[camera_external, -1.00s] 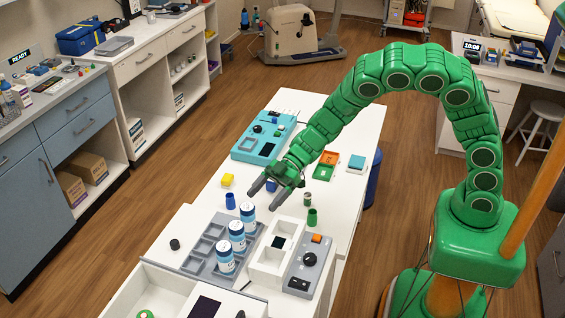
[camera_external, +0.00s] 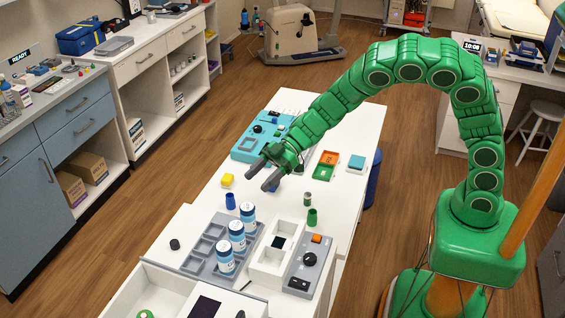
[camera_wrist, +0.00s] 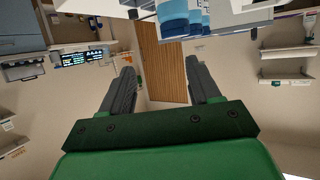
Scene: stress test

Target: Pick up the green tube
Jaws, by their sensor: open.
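The green tube (camera_external: 312,217) stands upright on the white table, right of the blue-and-white bottles and just above the grey box with a dial in the picture. A small dark green-and-grey cylinder (camera_external: 307,199) stands just behind it. My gripper (camera_external: 258,181) is open and empty above the table, up and left of the green tube and apart from it. In the wrist view, my two dark fingers (camera_wrist: 164,90) are spread with nothing between them. I cannot make out the green tube in that view.
Several blue-and-white bottles (camera_external: 237,236) stand along a grey tray (camera_external: 198,250). A white compartment box (camera_external: 263,268) and a dial box (camera_external: 310,263) sit in front. A teal device (camera_external: 250,150) lies behind.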

